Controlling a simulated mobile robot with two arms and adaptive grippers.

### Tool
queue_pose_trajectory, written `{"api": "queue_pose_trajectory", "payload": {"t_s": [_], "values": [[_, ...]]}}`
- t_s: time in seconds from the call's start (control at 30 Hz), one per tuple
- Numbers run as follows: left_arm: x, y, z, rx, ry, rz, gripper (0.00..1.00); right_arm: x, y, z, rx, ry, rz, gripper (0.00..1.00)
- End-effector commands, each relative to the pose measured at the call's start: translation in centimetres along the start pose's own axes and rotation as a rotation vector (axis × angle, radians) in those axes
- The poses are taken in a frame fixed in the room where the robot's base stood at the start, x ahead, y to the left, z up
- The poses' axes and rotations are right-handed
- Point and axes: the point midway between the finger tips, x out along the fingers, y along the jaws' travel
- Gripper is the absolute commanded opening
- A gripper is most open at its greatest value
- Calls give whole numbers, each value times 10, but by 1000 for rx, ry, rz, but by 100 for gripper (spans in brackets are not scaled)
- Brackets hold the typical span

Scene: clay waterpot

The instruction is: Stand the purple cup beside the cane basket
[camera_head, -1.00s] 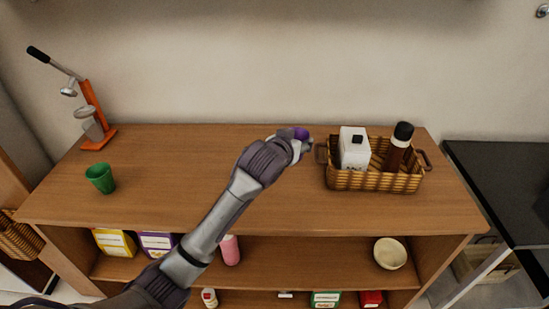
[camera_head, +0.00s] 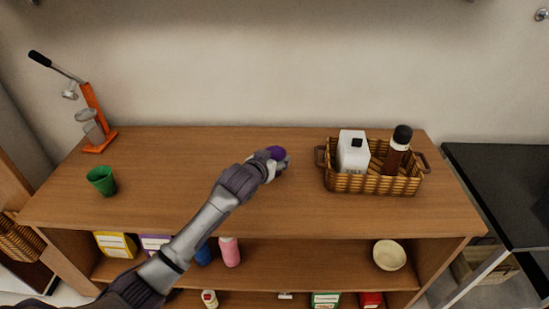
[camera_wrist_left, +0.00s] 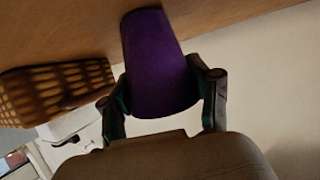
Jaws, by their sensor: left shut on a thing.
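The purple cup (camera_head: 277,152) shows only in part in the head view, behind my left gripper (camera_head: 275,163). In the left wrist view the purple cup (camera_wrist_left: 158,65) sits between the two fingers of my left gripper (camera_wrist_left: 165,92), which is shut on it. The cup is left of the cane basket, over the wooden top; I cannot tell whether its base touches the wood. The cane basket (camera_head: 372,184) stands on the right part of the top, with a clear gap to the cup. The basket (camera_wrist_left: 55,90) also shows at the left of the wrist view. My right gripper is not in view.
The basket holds a white carton (camera_head: 353,150) and a dark bottle (camera_head: 398,150). A green cup (camera_head: 102,181) and an orange press (camera_head: 97,118) stand at the left. A wall rises behind.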

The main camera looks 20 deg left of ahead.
Motion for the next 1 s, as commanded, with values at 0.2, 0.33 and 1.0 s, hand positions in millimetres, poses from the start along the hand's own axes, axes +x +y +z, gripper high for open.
{"api": "queue_pose_trajectory", "payload": {"t_s": [0.2,0.33,1.0], "values": [[1,0,2,0,0,0,75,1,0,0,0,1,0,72],[1,0,2,0,0,0,87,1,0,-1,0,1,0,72],[-61,1,0,2,0,1,87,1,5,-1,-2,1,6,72]]}}
